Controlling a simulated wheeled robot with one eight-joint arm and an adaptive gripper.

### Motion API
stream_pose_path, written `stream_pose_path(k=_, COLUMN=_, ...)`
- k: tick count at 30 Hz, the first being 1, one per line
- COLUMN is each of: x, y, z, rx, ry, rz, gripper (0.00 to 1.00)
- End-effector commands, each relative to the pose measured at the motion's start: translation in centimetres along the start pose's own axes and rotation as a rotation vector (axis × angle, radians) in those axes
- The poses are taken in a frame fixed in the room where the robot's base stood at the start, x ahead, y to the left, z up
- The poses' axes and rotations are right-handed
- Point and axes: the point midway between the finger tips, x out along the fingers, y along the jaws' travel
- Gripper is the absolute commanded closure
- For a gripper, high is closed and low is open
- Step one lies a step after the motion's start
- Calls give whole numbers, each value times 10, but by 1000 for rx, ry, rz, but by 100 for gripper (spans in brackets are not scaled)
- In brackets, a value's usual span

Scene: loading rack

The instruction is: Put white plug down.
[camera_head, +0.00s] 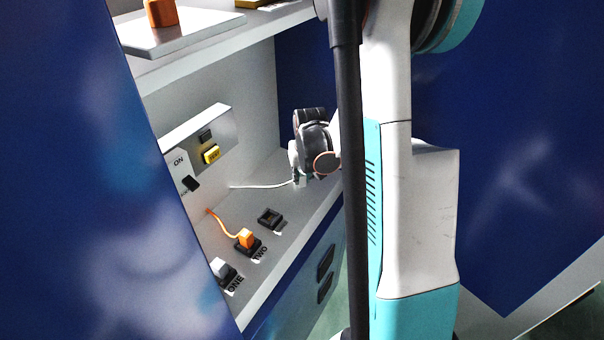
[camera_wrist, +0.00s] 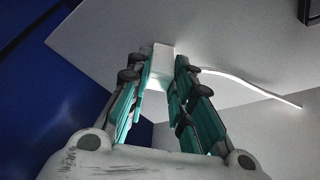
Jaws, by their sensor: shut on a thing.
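The white plug (camera_wrist: 162,56) is between the two fingers of my gripper (camera_wrist: 160,68) in the wrist view, and the gripper is shut on it. Its white cable (camera_wrist: 250,84) runs off to the right. In the head view my gripper (camera_head: 299,176) is over the right part of the lower shelf, and the white cable (camera_head: 260,186) runs from it left to the back wall. The plug is mostly hidden by the gripper there. I cannot tell whether it touches the shelf.
The shelf (camera_head: 290,232) holds a dark, empty-looking socket (camera_head: 270,218), an orange plug (camera_head: 246,238) in the socket marked TWO, and a pale plug (camera_head: 222,268) at ONE. A switch panel (camera_head: 196,143) stands behind. An upper shelf (camera_head: 222,38) overhangs; blue walls flank the rack.

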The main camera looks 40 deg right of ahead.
Motion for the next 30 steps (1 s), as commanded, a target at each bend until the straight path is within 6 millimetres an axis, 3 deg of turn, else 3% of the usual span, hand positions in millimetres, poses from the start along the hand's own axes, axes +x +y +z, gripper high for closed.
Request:
stream_pose_path(k=1, x=3, y=0, z=1, rx=0, ry=0, rz=0, gripper=100)
stream_pose_path(k=2, x=3, y=0, z=1, rx=0, ry=0, rz=0, gripper=77)
stream_pose_path(k=4, x=2, y=0, z=1, rx=0, ry=0, rz=0, gripper=61)
stream_pose_path(k=5, x=2, y=0, z=1, rx=0, ry=0, rz=0, gripper=59)
stream_pose_path(k=17, x=-2, y=0, z=-1, rx=0, ry=0, rz=0, gripper=59)
stream_pose_path(k=23, x=-29, y=0, z=-1, rx=0, ry=0, rz=0, gripper=59)
stream_pose_path(k=30, x=-77, y=0, z=0, rx=0, ry=0, rz=0, gripper=59)
